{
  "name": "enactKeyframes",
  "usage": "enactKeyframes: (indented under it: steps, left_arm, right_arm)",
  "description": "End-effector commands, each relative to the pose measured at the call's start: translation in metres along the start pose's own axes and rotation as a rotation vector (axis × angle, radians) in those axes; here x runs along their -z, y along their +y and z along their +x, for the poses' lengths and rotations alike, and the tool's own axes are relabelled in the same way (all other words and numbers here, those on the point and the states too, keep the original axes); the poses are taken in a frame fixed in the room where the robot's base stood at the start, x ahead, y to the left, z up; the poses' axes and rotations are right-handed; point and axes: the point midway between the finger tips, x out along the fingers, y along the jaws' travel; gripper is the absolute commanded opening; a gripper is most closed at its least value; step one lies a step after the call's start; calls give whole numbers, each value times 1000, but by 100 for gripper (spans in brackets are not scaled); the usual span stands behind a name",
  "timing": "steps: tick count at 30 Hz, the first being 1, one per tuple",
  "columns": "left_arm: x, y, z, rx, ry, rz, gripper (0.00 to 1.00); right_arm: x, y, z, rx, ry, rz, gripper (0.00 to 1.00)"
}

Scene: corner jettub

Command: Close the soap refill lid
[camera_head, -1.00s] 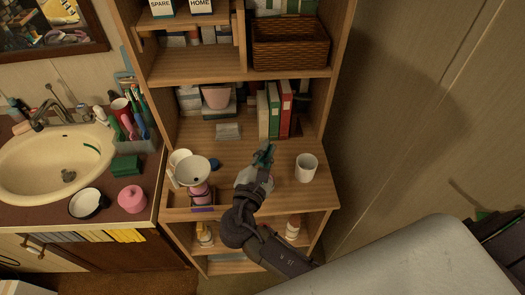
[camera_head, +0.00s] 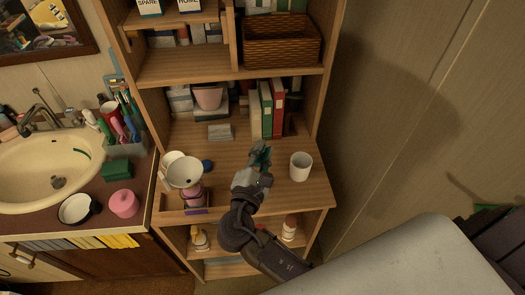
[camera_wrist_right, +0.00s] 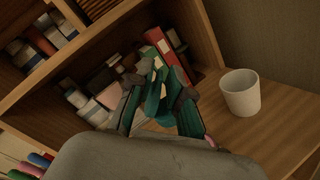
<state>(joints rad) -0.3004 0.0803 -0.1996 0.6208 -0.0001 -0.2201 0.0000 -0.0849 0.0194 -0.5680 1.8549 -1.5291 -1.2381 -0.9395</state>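I cannot tell for sure which thing is the soap refill or its lid. A pink bottle (camera_head: 192,197) with a wide white funnel-like top (camera_head: 185,172) stands at the left front of the wooden shelf top. A white round piece (camera_head: 170,158) shows just behind it, and a small dark blue round thing (camera_head: 207,165) lies beside it. My right gripper (camera_head: 263,156) is over the shelf top, right of the bottle and apart from it. In the right wrist view its teal-padded fingers (camera_wrist_right: 158,85) overlap, so their gap is unclear. My left gripper is out of view.
A white mug (camera_head: 301,166) stands right of my right gripper. Upright books (camera_head: 266,108) and a pink pot (camera_head: 208,97) are behind it. The sink counter at left holds a pink round container (camera_head: 124,203) and a black-rimmed bowl (camera_head: 76,208).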

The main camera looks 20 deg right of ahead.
Motion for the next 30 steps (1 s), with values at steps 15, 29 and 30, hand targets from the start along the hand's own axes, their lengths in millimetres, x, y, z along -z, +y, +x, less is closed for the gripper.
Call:
enactKeyframes:
  steps: [15,29,30]
  left_arm:
    - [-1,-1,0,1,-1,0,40]
    - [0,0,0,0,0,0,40]
    - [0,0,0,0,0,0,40]
  right_arm:
    - [1,-1,-17,1,4,-1,31]
    - [1,-1,-106,1,2,-1,31]
    - [1,-1,-110,2,2,-1,31]
